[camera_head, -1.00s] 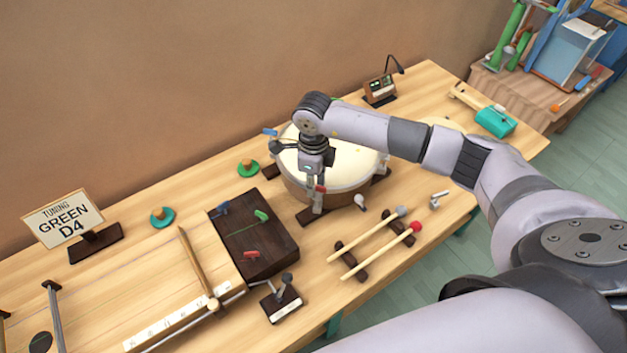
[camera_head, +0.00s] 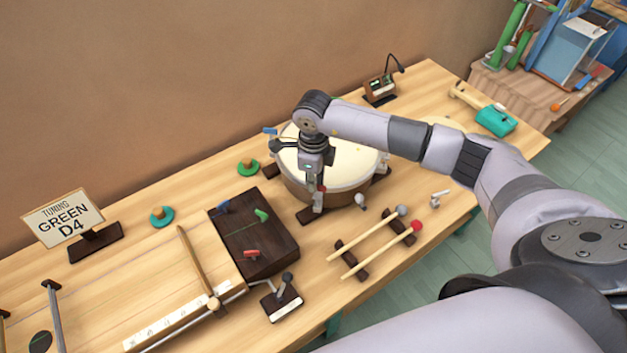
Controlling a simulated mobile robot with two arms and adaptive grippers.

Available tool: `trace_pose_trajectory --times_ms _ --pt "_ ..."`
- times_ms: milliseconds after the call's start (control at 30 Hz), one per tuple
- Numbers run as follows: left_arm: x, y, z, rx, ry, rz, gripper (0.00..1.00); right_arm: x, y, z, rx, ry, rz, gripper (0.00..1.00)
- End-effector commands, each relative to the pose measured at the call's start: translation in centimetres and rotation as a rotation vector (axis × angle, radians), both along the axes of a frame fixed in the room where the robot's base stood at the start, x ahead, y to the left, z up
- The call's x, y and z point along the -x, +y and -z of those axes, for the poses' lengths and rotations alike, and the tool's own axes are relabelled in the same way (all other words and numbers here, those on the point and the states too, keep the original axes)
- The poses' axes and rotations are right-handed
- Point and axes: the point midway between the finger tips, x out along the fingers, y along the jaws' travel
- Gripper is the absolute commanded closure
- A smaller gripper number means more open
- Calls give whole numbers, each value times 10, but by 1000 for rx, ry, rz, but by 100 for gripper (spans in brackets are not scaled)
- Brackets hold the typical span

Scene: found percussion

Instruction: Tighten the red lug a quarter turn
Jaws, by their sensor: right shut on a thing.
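A drum (camera_head: 345,187) with a cream head and a brown shell stands near the middle of the table. The red lug (camera_head: 319,187) is at the drum's near side, small and partly covered. My right gripper (camera_head: 318,184) points down there and is shut on the red lug. A blue lug (camera_head: 270,131) shows at the drum's far left. My left gripper is out of view.
A dark box (camera_head: 270,238) with blue, green and red pieces stands left of the drum. Two mallets (camera_head: 372,235) lie on rests in front. A sign (camera_head: 62,217) reads "TUNING GREEN D4". A small device (camera_head: 380,88) stands behind the drum.

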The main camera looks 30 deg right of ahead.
Motion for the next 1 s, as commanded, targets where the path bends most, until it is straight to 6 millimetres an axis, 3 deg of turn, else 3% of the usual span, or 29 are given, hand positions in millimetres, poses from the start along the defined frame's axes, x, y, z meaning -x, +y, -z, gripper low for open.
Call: trace_pose_trajectory --times_ms 367,1000 --pt "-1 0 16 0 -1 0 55 -2 -3 2 2 -1 203 100" --pt "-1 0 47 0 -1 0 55 -4 -9 1 1 -2 808 100"
